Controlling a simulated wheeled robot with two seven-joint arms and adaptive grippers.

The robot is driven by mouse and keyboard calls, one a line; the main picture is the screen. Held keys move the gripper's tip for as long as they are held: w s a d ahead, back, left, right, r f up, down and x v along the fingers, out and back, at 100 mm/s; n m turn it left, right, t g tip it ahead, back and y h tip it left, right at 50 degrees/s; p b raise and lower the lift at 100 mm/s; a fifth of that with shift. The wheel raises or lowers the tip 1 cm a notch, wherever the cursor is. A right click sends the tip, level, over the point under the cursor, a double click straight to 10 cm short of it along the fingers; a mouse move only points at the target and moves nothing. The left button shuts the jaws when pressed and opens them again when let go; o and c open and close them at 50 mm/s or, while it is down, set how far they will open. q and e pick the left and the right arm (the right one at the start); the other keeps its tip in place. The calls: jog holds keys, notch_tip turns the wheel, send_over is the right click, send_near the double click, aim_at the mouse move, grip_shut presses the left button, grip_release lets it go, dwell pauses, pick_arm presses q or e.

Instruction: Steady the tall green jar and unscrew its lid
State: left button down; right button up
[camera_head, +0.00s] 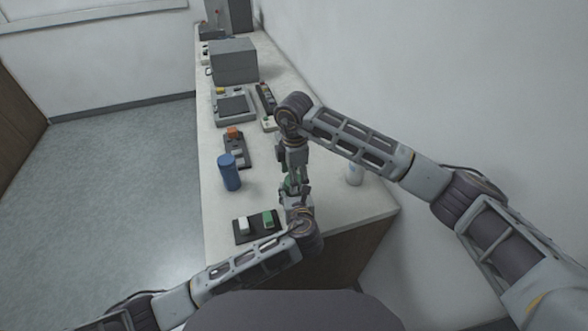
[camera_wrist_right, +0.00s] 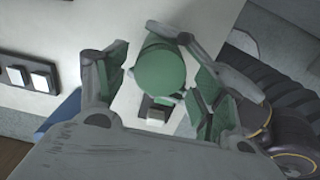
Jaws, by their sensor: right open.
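The green jar (camera_head: 290,186) stands on the bench and is mostly hidden behind both grippers in the head view. Its round green lid (camera_wrist_right: 160,70) shows from above in the right wrist view. My right gripper (camera_wrist_right: 158,84) is open, with one finger on each side of the lid; it points down over the jar in the head view (camera_head: 293,178). I cannot tell whether the fingers touch the lid. My left gripper (camera_head: 295,193) is at the jar, low down, its fingers largely hidden; I cannot tell whether it is closed on the jar.
A blue cylinder (camera_head: 229,172) stands left of the jar. Several devices and a grey box (camera_head: 234,62) sit further back, near the wall.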

jog(key=shift+f, duration=0.35)
